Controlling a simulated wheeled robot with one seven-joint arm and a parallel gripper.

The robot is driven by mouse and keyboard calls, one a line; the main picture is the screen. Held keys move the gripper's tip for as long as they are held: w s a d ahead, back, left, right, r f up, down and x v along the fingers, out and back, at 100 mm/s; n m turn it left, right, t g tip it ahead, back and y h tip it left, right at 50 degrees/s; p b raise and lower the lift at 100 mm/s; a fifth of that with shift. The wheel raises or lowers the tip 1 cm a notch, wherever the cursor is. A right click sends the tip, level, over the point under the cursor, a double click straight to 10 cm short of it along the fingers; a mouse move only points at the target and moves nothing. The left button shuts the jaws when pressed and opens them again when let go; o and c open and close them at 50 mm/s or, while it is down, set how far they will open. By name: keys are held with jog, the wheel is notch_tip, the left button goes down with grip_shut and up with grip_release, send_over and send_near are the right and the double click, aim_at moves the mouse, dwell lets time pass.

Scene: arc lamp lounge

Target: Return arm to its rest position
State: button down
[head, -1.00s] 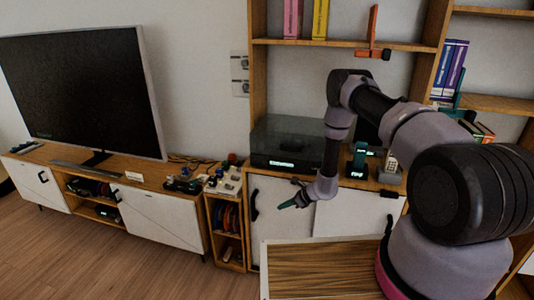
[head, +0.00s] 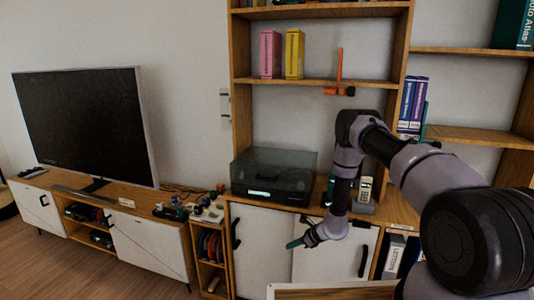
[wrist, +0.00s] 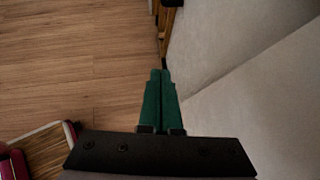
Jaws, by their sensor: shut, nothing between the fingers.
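My gripper (head: 293,244) is at the end of my bent arm, in front of the white cabinet doors under the shelf unit. In the wrist view its two green fingers (wrist: 160,98) lie side by side and touch along their length. They are shut with nothing between them. The fingers point toward the left in the head view. The wrist view shows wood floor on the left and a pale surface on the right of the fingers.
A white cabinet (head: 262,258) stands close behind my gripper, with a turntable (head: 275,180) on top. A phone (head: 365,190) stands near my forearm. A television (head: 88,130) stands on the low unit at left. Open floor (head: 60,268) lies at front left.

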jog(key=w+a+r+n+y, duration=0.1)
jog(key=w+r+n, duration=0.15)
jog(key=r, duration=0.95)
jog(key=w+r+n, duration=0.1)
jog(key=r+n, duration=0.2)
jog(key=r, duration=0.9)
jog(key=s+d+r+n+g, duration=0.1)
jog(key=s+r+n, duration=0.15)
jog(key=r, duration=0.65)
jog(key=s+r+n, duration=0.2)
jog(key=s+r, duration=0.1)
jog(key=r, duration=0.7)
jog(key=s+d+r+n+h, duration=0.1)
jog(key=s+d+r+n, duration=0.15)
jog(key=s+r, duration=0.45)
jog(key=s+d+r+n+h, duration=0.1)
jog(key=s+d+r+n, duration=0.15)
jog(key=s+r, duration=0.4)
jog(key=s+d+r+n+t+h, duration=0.1)
jog(key=s+d+r, duration=0.3)
jog(key=s, duration=0.4)
jog(key=s+d+r+n+t+h, duration=0.2)
jog(key=s+d+r+n+h, duration=0.1)
jog(key=s, duration=0.6)
jog(key=shift+d+r+n+t+h, duration=0.3)
jog(key=shift+d+r+h, duration=0.3)
jog(key=shift+d, duration=0.5)
